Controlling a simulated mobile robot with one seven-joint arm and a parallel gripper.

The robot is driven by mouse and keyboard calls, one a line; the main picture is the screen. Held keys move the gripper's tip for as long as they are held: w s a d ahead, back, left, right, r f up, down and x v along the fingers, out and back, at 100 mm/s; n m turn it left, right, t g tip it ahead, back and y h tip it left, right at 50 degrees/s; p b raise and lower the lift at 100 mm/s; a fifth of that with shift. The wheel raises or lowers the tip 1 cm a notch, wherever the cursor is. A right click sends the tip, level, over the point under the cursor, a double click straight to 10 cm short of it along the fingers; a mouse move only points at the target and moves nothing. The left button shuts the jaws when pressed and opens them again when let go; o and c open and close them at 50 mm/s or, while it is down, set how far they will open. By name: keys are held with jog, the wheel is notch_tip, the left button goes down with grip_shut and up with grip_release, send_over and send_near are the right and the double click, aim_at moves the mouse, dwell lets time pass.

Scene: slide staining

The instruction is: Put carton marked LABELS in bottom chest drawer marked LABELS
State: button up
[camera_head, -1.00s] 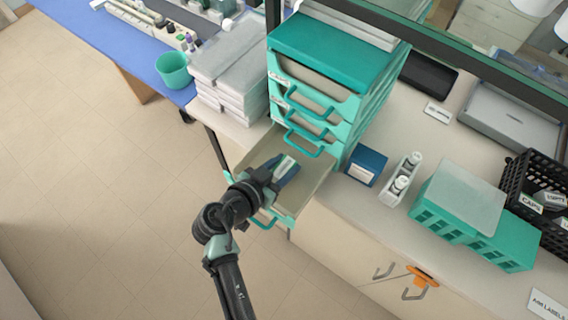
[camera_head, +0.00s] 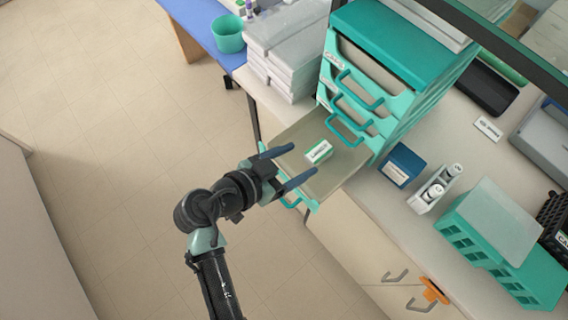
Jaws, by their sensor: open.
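The carton (camera_head: 318,152), small, white and green with dark print, lies in the pulled-out bottom drawer (camera_head: 340,174) of the teal chest (camera_head: 392,42). It rests on the drawer floor, clear of the drawer walls. My gripper (camera_head: 297,166) is open and empty, with its two blue-tipped fingers apart at the drawer's front edge, short of the carton. The drawer's teal handle (camera_head: 291,203) shows partly below the gripper. The drawer's own label is not visible.
The chest's upper drawers are shut. A blue box (camera_head: 402,165), a rack of white bottles (camera_head: 435,190) and a teal crate (camera_head: 500,240) stand on the counter to the right. White stacked packs (camera_head: 283,50) stand to the left. The floor at left is clear.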

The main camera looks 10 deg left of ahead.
jog(key=w+a+r+n+t+y, duration=0.1)
jog(key=w+r+t+y, duration=0.3)
jog(key=r, duration=1)
jog(key=w+a+r+n+t+y, duration=0.1)
jog(key=w+r+t, duration=0.1)
jog(key=w+r, duration=0.8)
jog(key=s+d+r+n+t+y, duration=0.1)
jog(key=s+r+t, duration=0.15)
jog(key=r, duration=0.75)
jog(key=s+d+r+n+t, duration=0.1)
jog(key=s+d+r+t, duration=0.15)
jog(key=r, duration=0.75)
jog(key=s+d+r+n+t, duration=0.1)
jog(key=s+r+t, duration=0.2)
jog(key=s+r, duration=0.2)
jog(key=s+d+r+n+t+y, duration=0.1)
jog(key=s+r, duration=0.4)
jog(key=r, duration=0.5)
jog(key=d+n+t, duration=0.1)
jog(key=t, duration=0.1)
jog(key=shift+s+r+t, duration=0.2)
jog(key=shift+r+t, duration=0.1)
jog(key=shift+r, duration=0.1)
jog(key=shift+f, duration=0.1)
